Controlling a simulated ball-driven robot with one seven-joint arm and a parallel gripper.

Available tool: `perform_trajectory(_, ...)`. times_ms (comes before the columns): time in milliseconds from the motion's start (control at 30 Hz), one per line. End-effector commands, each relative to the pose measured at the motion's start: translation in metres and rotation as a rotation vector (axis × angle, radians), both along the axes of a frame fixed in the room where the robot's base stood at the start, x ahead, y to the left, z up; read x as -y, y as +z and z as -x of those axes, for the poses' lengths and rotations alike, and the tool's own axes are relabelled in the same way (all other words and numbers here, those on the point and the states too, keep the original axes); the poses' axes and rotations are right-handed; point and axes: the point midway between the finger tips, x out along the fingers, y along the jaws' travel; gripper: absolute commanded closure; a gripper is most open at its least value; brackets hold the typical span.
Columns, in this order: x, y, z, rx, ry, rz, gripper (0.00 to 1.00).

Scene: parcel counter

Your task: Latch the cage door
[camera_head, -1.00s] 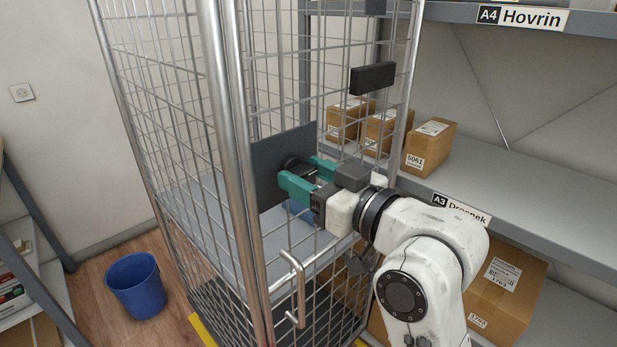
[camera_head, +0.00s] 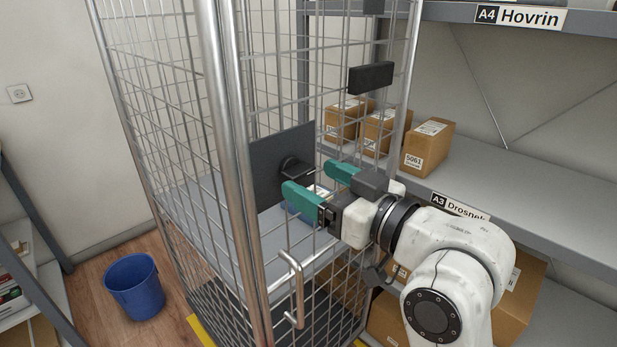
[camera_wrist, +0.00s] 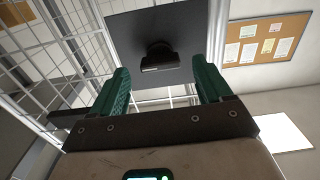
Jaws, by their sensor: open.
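The wire roll cage (camera_head: 165,110) stands in the middle of the head view, and its door side faces my arm. A dark square latch plate (camera_head: 266,165) with a black knob (camera_head: 296,168) is mounted on the door. In the wrist view the plate (camera_wrist: 185,30) and the knob (camera_wrist: 161,56) lie ahead, between and beyond my fingers. My gripper (camera_head: 322,182) has teal fingers, is open and empty, and is a little back from the knob. A bent metal handle (camera_head: 293,285) is lower on the door. Whether the latch is engaged cannot be told.
Shelves (camera_head: 520,185) with cardboard boxes (camera_head: 428,148) stand behind and right of the cage. A blue bin (camera_head: 135,286) is on the floor at left. A small black block (camera_head: 371,78) is on the mesh above the plate. A noticeboard (camera_wrist: 266,40) shows in the wrist view.

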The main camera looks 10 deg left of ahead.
Motion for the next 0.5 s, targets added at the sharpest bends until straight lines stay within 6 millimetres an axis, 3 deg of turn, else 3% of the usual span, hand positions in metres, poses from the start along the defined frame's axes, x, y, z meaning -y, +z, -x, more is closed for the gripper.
perform_trajectory(200, 0.036, -0.001, 0.026, -0.001, -0.004, -0.001, 0.22)
perform_trajectory(500, 0.062, -0.001, 0.047, -0.001, -0.001, 0.001, 0.22)
